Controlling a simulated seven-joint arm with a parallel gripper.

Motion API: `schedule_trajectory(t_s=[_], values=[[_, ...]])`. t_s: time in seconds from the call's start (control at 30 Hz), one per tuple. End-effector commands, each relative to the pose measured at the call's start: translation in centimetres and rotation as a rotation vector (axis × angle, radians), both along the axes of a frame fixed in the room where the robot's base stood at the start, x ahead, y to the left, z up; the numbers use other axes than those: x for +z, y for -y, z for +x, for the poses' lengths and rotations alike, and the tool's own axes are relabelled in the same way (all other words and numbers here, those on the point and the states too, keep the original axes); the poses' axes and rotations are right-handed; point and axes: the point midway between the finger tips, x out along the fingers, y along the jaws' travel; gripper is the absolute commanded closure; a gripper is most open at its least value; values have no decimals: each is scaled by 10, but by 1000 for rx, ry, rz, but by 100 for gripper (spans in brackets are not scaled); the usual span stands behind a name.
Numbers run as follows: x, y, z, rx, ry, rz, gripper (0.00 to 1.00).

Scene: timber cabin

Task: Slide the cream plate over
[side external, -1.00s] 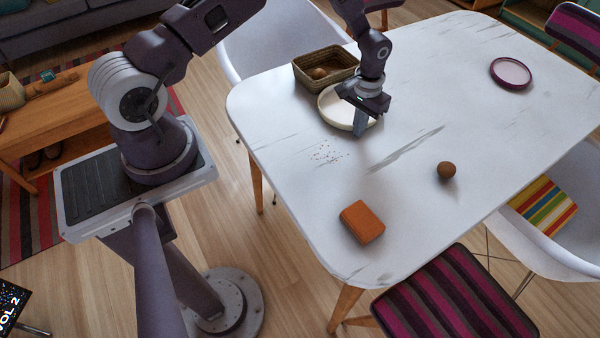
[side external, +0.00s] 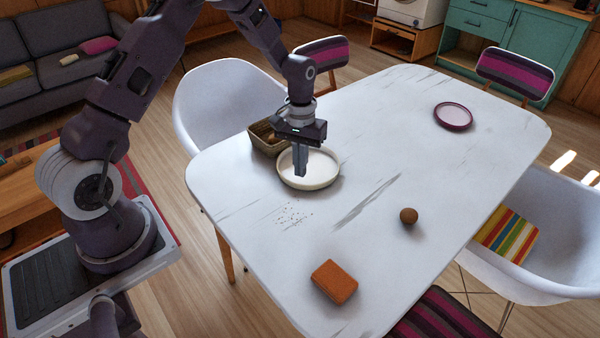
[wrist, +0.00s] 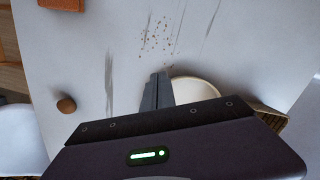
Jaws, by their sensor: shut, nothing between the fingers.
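The cream plate (side external: 322,182) is round and shallow and lies on the white table, close beside the wicker basket. My gripper (side external: 300,175) points down with its fingers together and nothing held. In the side view the fingertips overlap the plate's inside; whether they touch it I cannot tell. In the wrist view the fingertips (wrist: 158,77) show beside the plate (wrist: 197,88), at its left edge, and my gripper's body hides the plate's lower part.
The basket (side external: 262,140) stands against or very near the plate's back left. Crumbs (side external: 293,214) lie in front of the plate. A brown ball (side external: 408,216), an orange block (side external: 335,282) and a purple-rimmed dish (side external: 453,116) are farther off. The table's middle is clear.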

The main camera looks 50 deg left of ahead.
Motion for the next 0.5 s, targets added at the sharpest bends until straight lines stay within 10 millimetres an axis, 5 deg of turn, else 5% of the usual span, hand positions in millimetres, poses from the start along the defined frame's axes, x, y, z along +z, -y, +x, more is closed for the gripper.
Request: schedule_trajectory(t_s=[0.1, 0.3, 0.4, 0.5], values=[[-15, -72, -36, 610, -165, -209, 100], [-16, -188, -62, 1534, -223, -642, 100], [-16, -226, -71, 1745, -190, -756, 100], [-18, -236, -71, 1804, -176, -791, 100]])
